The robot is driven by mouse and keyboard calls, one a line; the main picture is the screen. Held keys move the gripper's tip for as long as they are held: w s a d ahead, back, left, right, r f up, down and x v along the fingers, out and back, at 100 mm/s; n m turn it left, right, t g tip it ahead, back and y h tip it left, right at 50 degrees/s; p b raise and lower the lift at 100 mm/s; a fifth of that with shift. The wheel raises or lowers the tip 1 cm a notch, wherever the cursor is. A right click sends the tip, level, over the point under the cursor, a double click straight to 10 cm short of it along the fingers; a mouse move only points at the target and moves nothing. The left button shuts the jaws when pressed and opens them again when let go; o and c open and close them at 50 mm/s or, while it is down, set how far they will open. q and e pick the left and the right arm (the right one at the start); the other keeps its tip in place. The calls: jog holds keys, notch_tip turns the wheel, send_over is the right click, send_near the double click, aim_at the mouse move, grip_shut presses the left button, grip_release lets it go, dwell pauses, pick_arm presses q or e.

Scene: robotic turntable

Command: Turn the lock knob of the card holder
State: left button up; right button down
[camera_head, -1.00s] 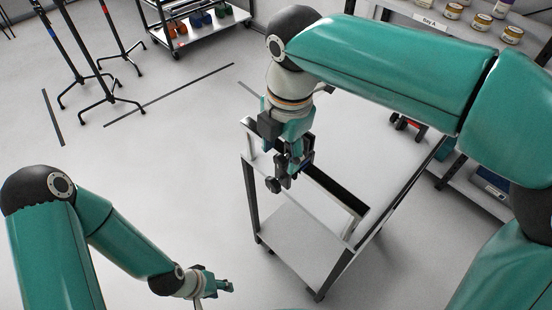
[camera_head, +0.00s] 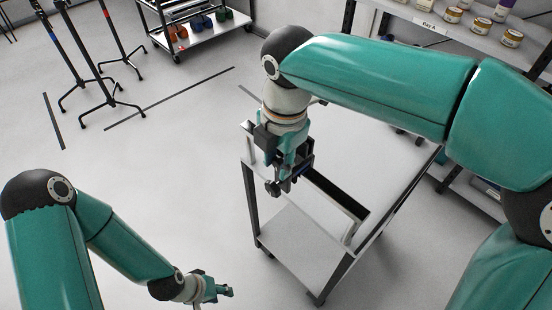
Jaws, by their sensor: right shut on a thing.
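The card holder (camera_head: 333,204) is a pale frame with a long dark slot along the near-left edge of the trolley top. My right gripper (camera_head: 281,184) points down at the far-left end of this frame. It is shut on a small dark part, which I take to be the lock knob; the fingers hide most of it, and its turn angle cannot be read. My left gripper (camera_head: 224,289) hangs low over the floor, left of the trolley and apart from it. Its fingers are too small to tell whether they are open.
The white trolley (camera_head: 385,170) has a mostly bare top and a lower shelf (camera_head: 300,243). A shelf rack with jars (camera_head: 482,24) stands at the upper right. Stands with black feet (camera_head: 100,98) and a dark cart (camera_head: 205,38) are further back.

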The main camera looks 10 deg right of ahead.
jog(key=shift+d+p, duration=0.2)
jog(key=shift+p, duration=0.1)
jog(key=shift+r, duration=0.1)
jog(key=shift+r+p, duration=0.1)
jog(key=shift+p, duration=0.55)
jog(key=g+h+p, duration=0.1)
jog(key=p, duration=0.4)
jog(key=g+h+p, duration=0.1)
jog(key=g+p, duration=0.1)
jog(key=p, duration=0.3)
jog(key=g+h+p, duration=0.1)
jog(key=p, duration=0.4)
jog(key=shift+w+a+r+g+h, duration=0.1)
jog(key=shift+w+a+g+h, duration=0.1)
jog(key=shift+w+g+h, duration=0.15)
jog(key=shift+f+g+h+p, duration=0.3)
jog(key=shift+g+p, duration=0.15)
jog(key=shift+p, duration=0.45)
jog(key=c, duration=0.8)
grip_release()
jog(key=shift+f, duration=0.1)
jog(key=shift+c, duration=0.2)
